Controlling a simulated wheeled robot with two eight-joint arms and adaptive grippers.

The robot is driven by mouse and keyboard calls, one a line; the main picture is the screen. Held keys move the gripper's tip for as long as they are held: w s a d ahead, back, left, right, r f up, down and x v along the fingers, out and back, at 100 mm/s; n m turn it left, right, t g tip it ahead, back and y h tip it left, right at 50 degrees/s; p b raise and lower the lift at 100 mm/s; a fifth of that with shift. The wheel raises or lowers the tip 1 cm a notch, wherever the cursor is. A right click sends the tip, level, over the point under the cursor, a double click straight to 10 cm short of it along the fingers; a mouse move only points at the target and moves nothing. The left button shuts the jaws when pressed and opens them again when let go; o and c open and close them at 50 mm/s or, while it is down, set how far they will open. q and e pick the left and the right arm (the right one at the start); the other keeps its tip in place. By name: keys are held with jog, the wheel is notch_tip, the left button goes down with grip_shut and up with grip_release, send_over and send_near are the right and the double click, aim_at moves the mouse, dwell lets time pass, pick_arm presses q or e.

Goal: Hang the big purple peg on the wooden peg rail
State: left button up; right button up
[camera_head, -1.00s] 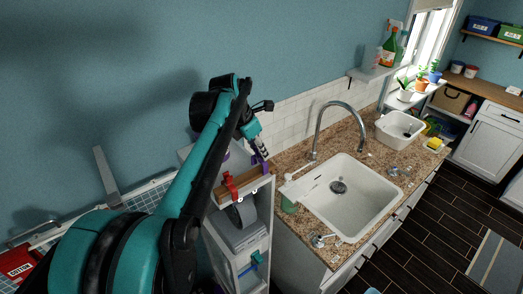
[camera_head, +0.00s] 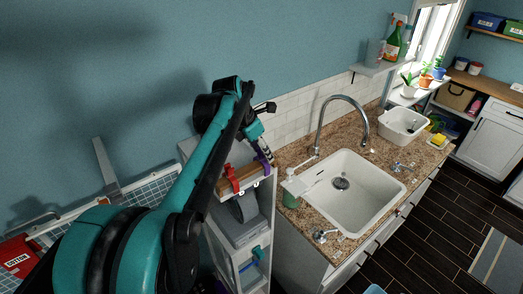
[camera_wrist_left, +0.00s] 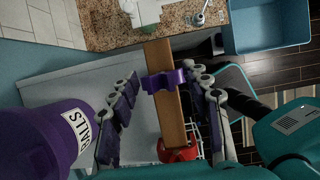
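The wooden peg rail (camera_head: 246,174) sticks out over the white shelf unit beside the sink, and its bare wood shows in the left wrist view (camera_wrist_left: 159,58). The big purple peg (camera_wrist_left: 164,80) sits across the rail, towards its far end; it also shows in the head view (camera_head: 264,159). A red peg (camera_wrist_left: 178,150) is on the same rail, nearer my wrist camera. My left gripper (camera_wrist_left: 160,80) is open, its fingers on either side of the purple peg. A gap shows on the left; the right finger is close to or touching the peg. My right gripper is out of view.
A purple bucket (camera_wrist_left: 45,132) with a white label stands close to the left finger. The granite counter (camera_head: 292,158) with a white sink (camera_head: 340,205) lies right of the rail. A soap bottle (camera_head: 290,198) stands at the counter's near edge.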

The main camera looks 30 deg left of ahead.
pick_arm(q)
jog(key=v, duration=1.2)
jog(key=s+d+f+m+t+b, duration=0.1)
jog(key=s+d+f+m+b, duration=0.4)
jog(key=f, duration=1)
jog(key=s+d+f+m+t+y+b, duration=0.1)
jog(key=s+d+f+m+b, duration=0.3)
jog(key=f+m+b, duration=0.7)
jog(key=s+d+f+m+t+b, duration=0.1)
jog(key=s+d+f+m+b, duration=0.4)
jog(key=f+m, duration=1)
jog(key=d+f+b, duration=0.3)
jog(key=f+b, duration=0.1)
jog(key=f, duration=0.1)
jog(key=shift+s+d+m+y, duration=0.15)
jog(key=shift+s+m+y, duration=0.15)
jog(key=shift+y, duration=0.1)
jog(key=shift+f, duration=0.1)
